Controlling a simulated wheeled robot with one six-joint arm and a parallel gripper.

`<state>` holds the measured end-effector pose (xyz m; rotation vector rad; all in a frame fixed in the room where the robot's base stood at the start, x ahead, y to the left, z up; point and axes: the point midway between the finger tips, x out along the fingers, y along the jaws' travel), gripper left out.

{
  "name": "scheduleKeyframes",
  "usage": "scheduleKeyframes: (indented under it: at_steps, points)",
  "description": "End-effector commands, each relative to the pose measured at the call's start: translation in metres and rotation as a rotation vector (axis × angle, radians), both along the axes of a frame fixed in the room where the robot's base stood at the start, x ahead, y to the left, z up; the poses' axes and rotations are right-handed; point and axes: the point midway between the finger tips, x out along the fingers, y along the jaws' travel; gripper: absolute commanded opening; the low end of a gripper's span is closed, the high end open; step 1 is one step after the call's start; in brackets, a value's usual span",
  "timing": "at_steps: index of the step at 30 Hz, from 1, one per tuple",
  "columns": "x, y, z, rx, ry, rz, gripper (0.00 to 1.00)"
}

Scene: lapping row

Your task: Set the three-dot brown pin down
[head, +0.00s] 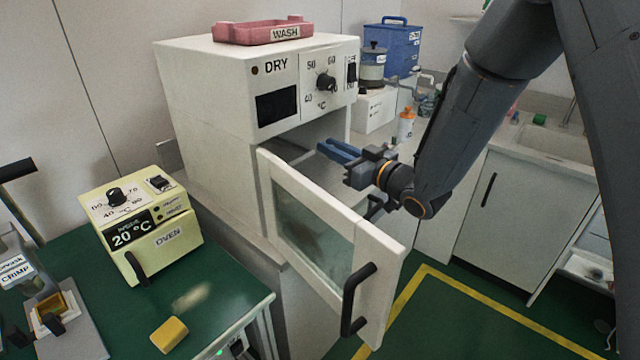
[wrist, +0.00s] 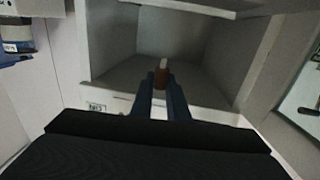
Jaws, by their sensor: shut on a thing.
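My gripper (head: 328,148) reaches with its blue fingers into the open front of the white DRY cabinet (head: 190,90). In the wrist view its fingers (wrist: 161,84) are closed on a small brown pin (wrist: 160,77) with a pale top. The pin is held upright in front of the cabinet's grey inside (wrist: 125,76). I cannot tell whether it touches the cabinet floor. Dots on the pin are too small to see. In the head view the pin is hidden.
The cabinet's glass door (head: 312,235) hangs open below my gripper, its black handle (head: 356,300) towards me. A pink WASH tray (head: 262,32) lies on top. A yellow oven (head: 140,222) and a yellow block (head: 169,335) are on the green bench (head: 225,285).

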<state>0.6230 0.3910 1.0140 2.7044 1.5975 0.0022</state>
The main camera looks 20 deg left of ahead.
Motion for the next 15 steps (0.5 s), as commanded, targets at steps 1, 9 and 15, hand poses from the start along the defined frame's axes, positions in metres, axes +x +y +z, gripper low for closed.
scheduleKeyframes:
  at_steps: [1,9,15]
  points:
    - [-0.001,0.001,-0.007,-0.002,0.005,0.003,0.00]
    - [-0.001,0.000,-0.047,-0.001,0.004,0.001,0.00]
    - [0.000,0.000,-0.059,-0.001,0.003,0.001,0.00]
